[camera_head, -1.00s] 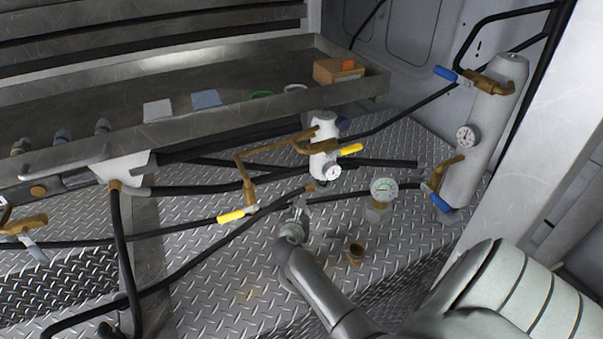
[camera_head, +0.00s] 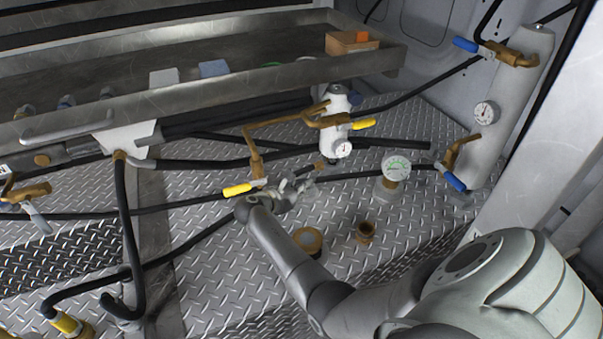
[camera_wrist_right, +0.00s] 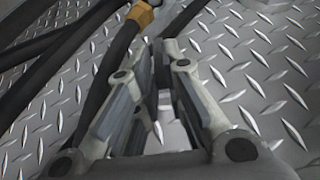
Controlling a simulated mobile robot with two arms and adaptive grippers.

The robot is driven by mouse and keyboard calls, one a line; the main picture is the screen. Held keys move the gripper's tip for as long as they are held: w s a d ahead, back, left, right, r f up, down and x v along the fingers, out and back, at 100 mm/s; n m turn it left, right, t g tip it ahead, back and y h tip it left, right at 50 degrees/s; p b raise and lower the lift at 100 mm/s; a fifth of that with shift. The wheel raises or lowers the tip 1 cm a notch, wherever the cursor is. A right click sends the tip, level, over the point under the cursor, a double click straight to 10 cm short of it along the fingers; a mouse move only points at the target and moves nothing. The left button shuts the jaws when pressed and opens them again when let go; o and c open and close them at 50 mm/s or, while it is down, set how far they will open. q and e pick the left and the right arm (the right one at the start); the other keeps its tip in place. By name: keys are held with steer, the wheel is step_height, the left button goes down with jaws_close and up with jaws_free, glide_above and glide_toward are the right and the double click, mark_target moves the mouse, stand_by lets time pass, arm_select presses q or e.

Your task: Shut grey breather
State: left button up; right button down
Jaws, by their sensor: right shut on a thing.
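My right gripper (camera_head: 303,187) is low over the metal floor, below the small white cylinder. It also shows in the right wrist view (camera_wrist_right: 165,60), its fingers drawn close together on something narrow and dark that I cannot make out. A black hose with a brass end fitting (camera_head: 320,165) runs beside the fingers; the fitting also shows in the wrist view (camera_wrist_right: 142,13). I cannot tell which thing is the grey breather. My left gripper is not in view.
The small white cylinder (camera_head: 338,115) has brass pipes and yellow handles. A tall pale cylinder (camera_head: 510,95) with blue handles stands at right. A gauge (camera_head: 396,168), brass cup (camera_head: 365,232) and tan round piece (camera_head: 308,240) are on the floor. A metal tray (camera_head: 230,90) lies behind.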

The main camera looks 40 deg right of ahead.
steer(key=shift+d+r, duration=0.15)
steer(key=shift+d, duration=0.15)
steer(key=c, duration=1.5)
jaws_free()
steer(key=shift+d+f, duration=0.2)
steer(key=shift+f, duration=0.05)
steer(key=shift+v, duration=3.75)
steer(key=shift+w, duration=0.1)
